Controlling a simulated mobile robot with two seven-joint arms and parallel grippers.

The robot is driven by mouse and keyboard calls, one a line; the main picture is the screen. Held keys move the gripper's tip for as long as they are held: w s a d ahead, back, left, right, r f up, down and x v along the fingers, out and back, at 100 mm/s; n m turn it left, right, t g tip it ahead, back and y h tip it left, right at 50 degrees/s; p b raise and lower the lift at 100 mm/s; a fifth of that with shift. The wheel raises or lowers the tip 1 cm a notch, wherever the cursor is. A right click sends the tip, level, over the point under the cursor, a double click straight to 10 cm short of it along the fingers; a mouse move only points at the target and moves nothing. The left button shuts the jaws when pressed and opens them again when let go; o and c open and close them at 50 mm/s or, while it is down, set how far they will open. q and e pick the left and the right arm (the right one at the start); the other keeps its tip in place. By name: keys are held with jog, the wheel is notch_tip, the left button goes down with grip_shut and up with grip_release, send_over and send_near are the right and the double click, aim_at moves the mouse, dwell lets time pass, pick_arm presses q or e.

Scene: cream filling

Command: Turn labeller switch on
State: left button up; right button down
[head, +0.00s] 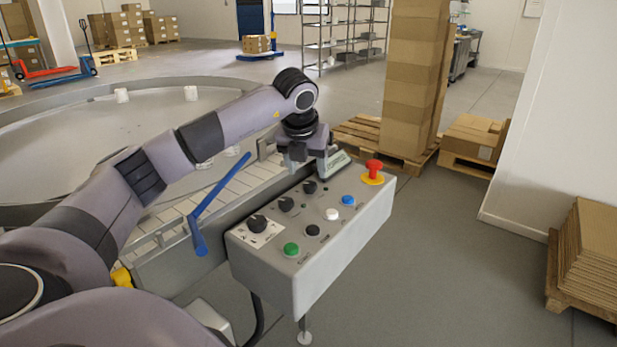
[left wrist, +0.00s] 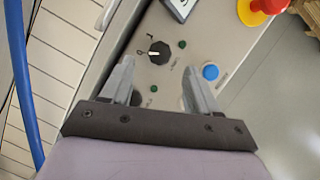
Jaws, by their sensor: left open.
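The grey control panel (head: 335,235) carries several black rotary knobs, buttons and small green lamps. The farthest black knob (head: 309,187) lies just below my left gripper (head: 304,168). In the left wrist view a black rotary knob (left wrist: 159,52) with a white pointer mark shows ahead of the gap between my left fingers (left wrist: 158,82). The fingers are open and empty, apart from the knob. I cannot read the label beside it. My right gripper is not in view.
A red emergency stop (head: 374,168) stands on a yellow base at the panel's far end. A blue button (head: 348,201) is near the knob. A grey display unit (head: 337,163) stands behind. A blue bar (head: 218,190) and conveyor (head: 180,225) lie left of the panel.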

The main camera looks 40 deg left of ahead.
aim_at(310, 184)
pick_arm(q)
jog(key=x, duration=0.5)
jog(key=c, duration=1)
